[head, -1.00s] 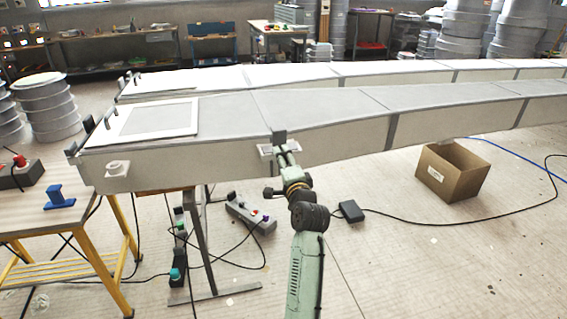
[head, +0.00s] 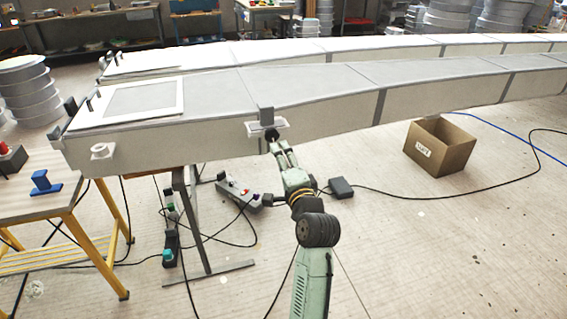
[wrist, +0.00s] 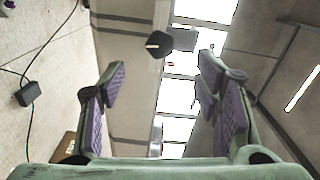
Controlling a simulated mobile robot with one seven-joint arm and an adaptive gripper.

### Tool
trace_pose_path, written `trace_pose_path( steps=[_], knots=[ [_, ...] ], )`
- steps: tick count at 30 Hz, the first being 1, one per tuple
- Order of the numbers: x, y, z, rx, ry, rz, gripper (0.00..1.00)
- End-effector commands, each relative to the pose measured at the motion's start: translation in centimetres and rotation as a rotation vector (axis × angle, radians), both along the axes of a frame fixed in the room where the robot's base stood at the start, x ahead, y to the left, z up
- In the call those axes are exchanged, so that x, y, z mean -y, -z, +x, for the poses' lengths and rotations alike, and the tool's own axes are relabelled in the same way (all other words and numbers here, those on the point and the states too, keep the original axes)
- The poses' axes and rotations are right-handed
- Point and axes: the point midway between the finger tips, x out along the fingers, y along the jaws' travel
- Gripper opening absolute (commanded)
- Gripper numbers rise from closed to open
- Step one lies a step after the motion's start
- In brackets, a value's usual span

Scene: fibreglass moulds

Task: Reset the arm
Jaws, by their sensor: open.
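My arm reaches up in the head view. My gripper (head: 275,146) is in front of the near long mould's pale side wall (head: 340,112), just below a small white bracket (head: 252,129). In the wrist view my gripper (wrist: 163,80) has its two purple-padded fingers spread wide, with nothing between them. A dark rounded knob (wrist: 158,44) and a grey block (wrist: 183,39) show beyond the fingertips, apart from them. In the head view the dark knob (head: 272,134) is at the bracket and the grey block (head: 266,115) stands above it.
A yellow-legged table (head: 40,205) with a blue part (head: 45,182) stands at left. A metal stand (head: 190,225) and a control box (head: 238,192) with cables are below the mould. A cardboard box (head: 455,155) sits at right. The floor at lower right is mostly clear.

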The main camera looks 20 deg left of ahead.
Motion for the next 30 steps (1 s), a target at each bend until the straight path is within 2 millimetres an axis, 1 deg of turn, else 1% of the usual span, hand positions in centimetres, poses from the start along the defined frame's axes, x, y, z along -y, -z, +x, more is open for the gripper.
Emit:
trace_pose_path(
  steps=[4,13,15,17,20,21,23,24,26,27,29,30],
  knots=[
    [0.5,0.0,-0.8,0.0,-0.001,0.0,0.57],
    [0.5,-0.1,-0.8,0.003,-0.001,-0.001,0.57],
    [-0.1,-0.6,-1.0,0.025,-0.006,-0.007,0.57],
    [-1.1,-1.8,-1.4,0.073,-0.016,-0.022,0.57],
    [-4.1,-5.4,-3.1,0.229,-0.038,-0.063,0.57],
    [-5.7,-7.3,-4.2,0.312,-0.046,-0.082,0.57],
    [-8.0,-10.6,-6.4,0.452,-0.054,-0.11,0.57],
    [-9.4,-12.7,-8.1,0.549,-0.054,-0.125,0.57],
    [-11.3,-15.9,-11.0,0.692,-0.048,-0.141,0.57],
    [-12.4,-17.9,-13.1,0.787,-0.039,-0.147,0.57],
    [-13.7,-20.7,-16.5,0.925,-0.018,-0.148,0.57],
    [-14.3,-22.5,-19.0,1.017,0.002,-0.147,0.57]
  ],
)
